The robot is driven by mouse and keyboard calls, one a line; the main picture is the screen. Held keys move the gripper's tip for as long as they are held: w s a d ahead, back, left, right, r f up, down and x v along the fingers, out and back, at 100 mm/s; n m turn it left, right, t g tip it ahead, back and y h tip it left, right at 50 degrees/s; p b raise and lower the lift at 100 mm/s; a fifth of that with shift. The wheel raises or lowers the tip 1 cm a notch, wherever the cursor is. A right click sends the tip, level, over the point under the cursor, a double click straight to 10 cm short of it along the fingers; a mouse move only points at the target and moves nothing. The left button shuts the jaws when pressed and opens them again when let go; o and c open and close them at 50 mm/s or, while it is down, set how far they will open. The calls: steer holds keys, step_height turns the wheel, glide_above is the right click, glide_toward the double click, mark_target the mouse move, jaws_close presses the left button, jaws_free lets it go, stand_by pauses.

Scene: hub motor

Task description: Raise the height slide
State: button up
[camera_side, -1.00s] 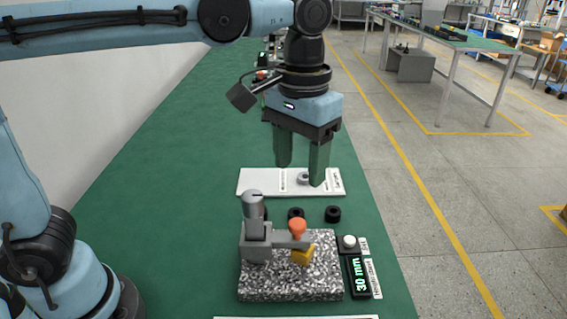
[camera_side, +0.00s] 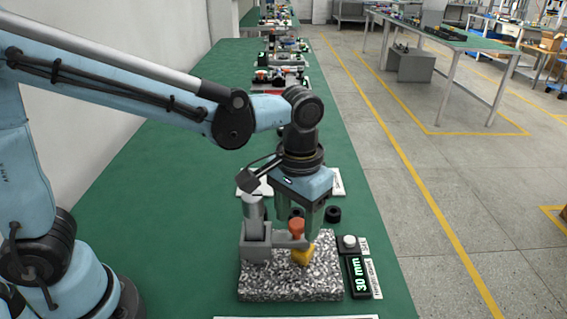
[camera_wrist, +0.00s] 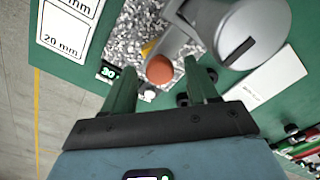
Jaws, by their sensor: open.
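The height gauge has a grey post (camera_side: 254,222) with a side arm carrying an orange knob (camera_side: 296,227), above a speckled granite base (camera_side: 290,279). A yellow block (camera_side: 302,254) sits under the arm on the base. My gripper (camera_side: 302,226) is open, just behind and over the knob in the side view. In the wrist view the orange knob (camera_wrist: 159,69) lies between and a little beyond my open fingers (camera_wrist: 163,88), with no clear contact. The digital display (camera_side: 360,275) reads 30 mm.
A white button (camera_side: 348,241) stands beside the display. Black rings (camera_side: 333,213) lie behind the base. A white plate (camera_side: 338,183) lies farther back, partly hidden by my gripper. A printed card (camera_wrist: 67,27) shows in the wrist view.

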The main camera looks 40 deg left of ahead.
jaws_close()
steer(key=shift+r, duration=1.5)
jaws_free()
steer(key=shift+r, duration=0.1)
step_height(320, 180, up, 12)
